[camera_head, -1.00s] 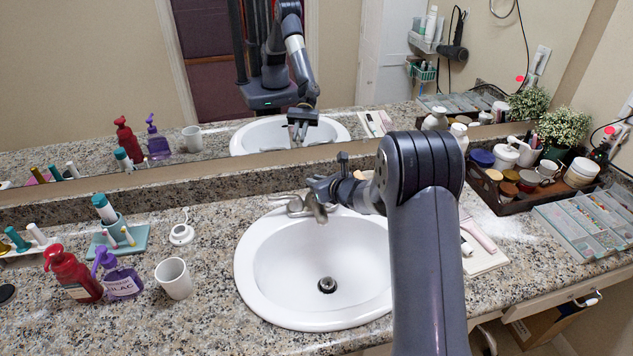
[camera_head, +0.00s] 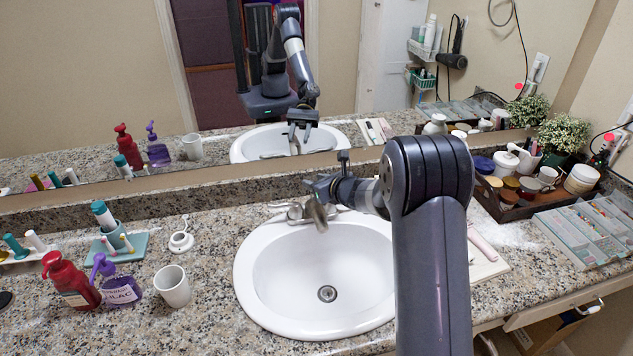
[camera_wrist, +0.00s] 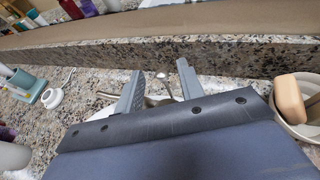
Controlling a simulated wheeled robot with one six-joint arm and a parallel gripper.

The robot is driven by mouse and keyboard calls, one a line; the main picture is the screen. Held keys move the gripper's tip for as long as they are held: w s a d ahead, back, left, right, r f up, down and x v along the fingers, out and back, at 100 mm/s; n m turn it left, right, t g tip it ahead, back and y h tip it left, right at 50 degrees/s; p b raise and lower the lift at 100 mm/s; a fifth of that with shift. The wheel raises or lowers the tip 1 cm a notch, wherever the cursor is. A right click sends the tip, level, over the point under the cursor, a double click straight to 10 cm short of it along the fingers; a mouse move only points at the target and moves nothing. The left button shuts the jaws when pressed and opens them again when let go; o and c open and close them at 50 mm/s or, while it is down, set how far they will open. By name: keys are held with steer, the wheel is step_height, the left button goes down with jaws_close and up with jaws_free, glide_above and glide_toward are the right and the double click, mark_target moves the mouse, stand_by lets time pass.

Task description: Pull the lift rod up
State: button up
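The metal faucet (camera_head: 292,210) stands at the back rim of the white sink (camera_head: 262,262), partly hidden by my gripper (camera_head: 317,206). In the wrist view my gripper (camera_wrist: 160,68) has its two fingers spread apart, with part of the faucet (camera_wrist: 160,101) showing beyond and between them. A thin rod-like piece, likely the lift rod (camera_wrist: 153,80), shows in that gap, and I see no finger closed on it. In the head view the rod is hidden behind my gripper.
A white mug (camera_head: 172,287), a red pump bottle (camera_head: 70,284) and a purple one (camera_head: 120,290) stand left of the sink. A dark tray (camera_head: 512,212) of jars is at the right. The mirror (camera_head: 340,75) rises behind the counter.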

steer(key=b+v, duration=0.1)
steer(key=v, duration=1)
steer(key=shift+b, duration=0.35)
steer(key=shift+w+a, duration=0.15)
steer(key=x, duration=0.3)
steer(key=p+x, duration=0.1)
steer(key=x, duration=0.3)
steer(key=f+p+x, duration=0.1)
steer(key=x, duration=0.3)
steer(key=shift+f, duration=0.45)
steer(key=shift+r, duration=0.1)
